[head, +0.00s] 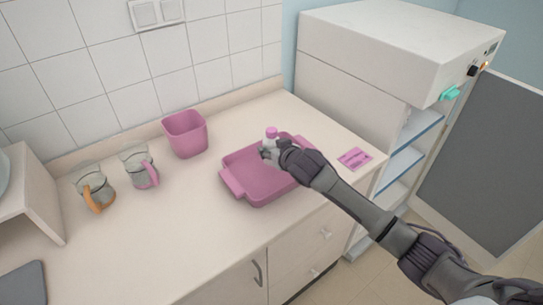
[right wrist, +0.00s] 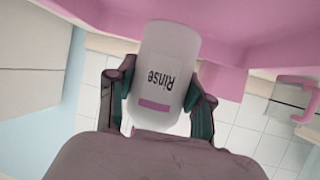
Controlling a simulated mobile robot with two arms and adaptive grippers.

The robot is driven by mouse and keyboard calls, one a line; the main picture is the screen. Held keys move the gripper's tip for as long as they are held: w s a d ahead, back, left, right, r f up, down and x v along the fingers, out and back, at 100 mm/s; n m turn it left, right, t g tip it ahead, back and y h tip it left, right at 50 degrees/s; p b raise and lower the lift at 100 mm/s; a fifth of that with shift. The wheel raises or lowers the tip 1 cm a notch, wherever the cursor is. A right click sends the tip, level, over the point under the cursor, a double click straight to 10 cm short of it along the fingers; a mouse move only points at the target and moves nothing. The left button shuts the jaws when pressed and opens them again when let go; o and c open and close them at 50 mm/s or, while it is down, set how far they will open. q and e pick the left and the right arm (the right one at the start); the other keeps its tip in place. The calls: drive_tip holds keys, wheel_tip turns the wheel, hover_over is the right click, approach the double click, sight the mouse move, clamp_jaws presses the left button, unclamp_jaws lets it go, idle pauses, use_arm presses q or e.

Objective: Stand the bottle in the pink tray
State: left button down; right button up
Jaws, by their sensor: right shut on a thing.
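The bottle (head: 271,134) has a pink cap and a whitish body; in the head view it is upright over the pink tray, its lower part hidden by my gripper. In the right wrist view the bottle (right wrist: 165,70) shows a "Rinse" label and a pink band. My right gripper (head: 272,153) is shut on it, with one finger on each side in the wrist view. The pink tray (head: 235,182) lies on the counter under the gripper; I cannot tell whether the bottle's base touches its floor. My left gripper is not in view.
A pink bin (head: 185,135) stands behind and left of the tray. Two glass jugs, one with a pink handle (head: 149,174) and one with an orange handle (head: 97,198), stand further left. A pink card (head: 355,159) lies right of the tray, near the white cabinet (head: 385,45).

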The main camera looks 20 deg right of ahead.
wheel_tip(320, 180, down, 3)
drive_tip(key=shift+f+p, duration=0.2)
drive_tip(key=shift+p, duration=0.2)
drive_tip(key=shift+f, duration=0.4)
drive_tip(key=o, duration=1.2)
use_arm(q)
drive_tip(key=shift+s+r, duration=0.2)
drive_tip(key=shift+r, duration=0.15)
use_arm(e)
drive_tip(key=shift+o, duration=0.2)
